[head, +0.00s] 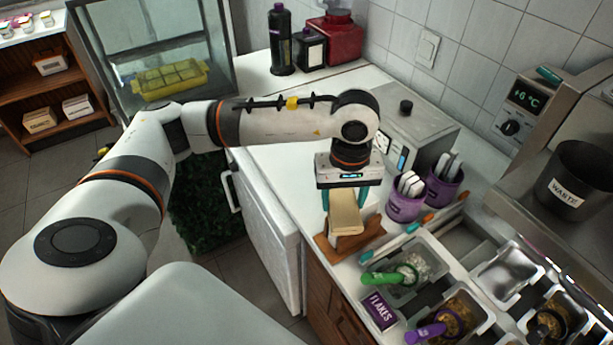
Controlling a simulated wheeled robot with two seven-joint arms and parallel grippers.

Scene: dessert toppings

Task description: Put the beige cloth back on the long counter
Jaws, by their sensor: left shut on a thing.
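The beige cloth (345,214) is held between the teal fingers of my left gripper (345,196), which points down near the counter's front edge. The cloth looks folded into a narrow block. It is right above or against a brown wooden piece (350,241) at the edge; I cannot tell whether they touch. The long white counter (270,150) runs from the back left toward the topping bins. My right gripper is not in view.
Purple cups (404,207) with utensils stand just right of the gripper. A grey appliance (425,135) is behind them. Topping bins (410,265) and a purple FLAKES box (379,311) are at the front right. White counter left of the gripper is clear.

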